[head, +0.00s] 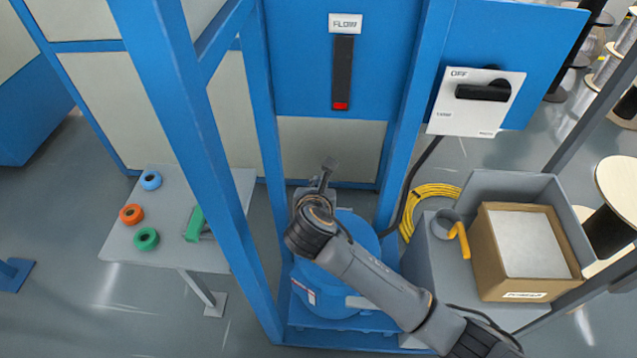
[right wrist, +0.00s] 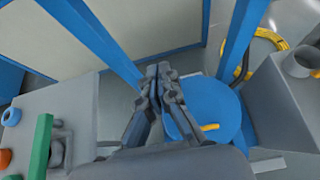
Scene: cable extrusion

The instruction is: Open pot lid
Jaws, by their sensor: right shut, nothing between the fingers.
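The blue round pot (head: 322,295) stands low inside the blue frame, with its lid (head: 362,232) on top. My right arm crosses in front and hides much of the lid. The lid also shows in the right wrist view (right wrist: 213,97), with a small yellow piece (right wrist: 210,127) at its surface, partly hidden by my gripper. My right gripper (head: 328,166) is shut and empty, above and beyond the pot in the head view. In the right wrist view its fingertips (right wrist: 160,70) are together, left of the lid and apart from it. My left gripper is not in view.
Blue frame posts (head: 258,150) rise around the pot. A grey table (head: 125,248) with coloured rings and a green part is at left. A grey stand (head: 440,262) with a cardboard box (head: 505,280) is at right. A yellow cable coil (head: 432,192) lies behind it.

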